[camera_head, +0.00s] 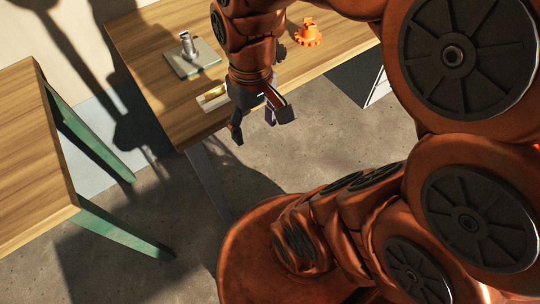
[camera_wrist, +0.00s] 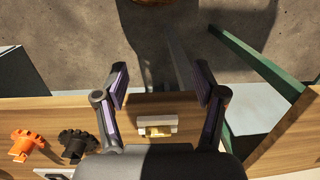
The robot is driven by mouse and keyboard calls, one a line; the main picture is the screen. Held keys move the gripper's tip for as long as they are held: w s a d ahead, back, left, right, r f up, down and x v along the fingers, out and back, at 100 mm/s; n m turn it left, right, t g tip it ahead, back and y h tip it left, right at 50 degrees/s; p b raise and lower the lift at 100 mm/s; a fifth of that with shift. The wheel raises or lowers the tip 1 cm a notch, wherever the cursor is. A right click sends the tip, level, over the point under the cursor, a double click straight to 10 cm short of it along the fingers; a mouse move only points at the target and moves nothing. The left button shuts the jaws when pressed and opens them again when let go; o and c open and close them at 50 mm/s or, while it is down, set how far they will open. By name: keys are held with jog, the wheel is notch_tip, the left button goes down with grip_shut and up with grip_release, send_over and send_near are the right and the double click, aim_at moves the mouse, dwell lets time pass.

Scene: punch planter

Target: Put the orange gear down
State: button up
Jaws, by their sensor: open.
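The orange gear (camera_head: 308,36) rests on the far wooden table, right of my arm in the head view. It also shows at the lower left of the wrist view (camera_wrist: 25,146), beside a black gear (camera_wrist: 77,146). My gripper (camera_head: 261,127) is open and empty, apart from the gear, near the table's front edge. In the wrist view its two fingers (camera_wrist: 160,88) are spread wide with nothing between them. My arm hides part of the tabletop in the head view.
A small pale holder with a yellowish piece (camera_head: 212,98) sits near the table edge, left of my gripper. A grey plate (camera_head: 178,65) bears an upright metal cylinder (camera_head: 200,55). Another wooden table with green legs (camera_head: 30,150) stands left. Bare floor lies between the tables.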

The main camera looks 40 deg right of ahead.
jog(key=s+a+f+g, duration=0.1)
jog(key=s+f, duration=0.1)
jog(key=s, duration=0.5)
jog(key=shift+s+a+f+h, duration=0.15)
jog(key=shift+s+a+h, duration=0.05)
jog(key=shift+a+h, duration=0.15)
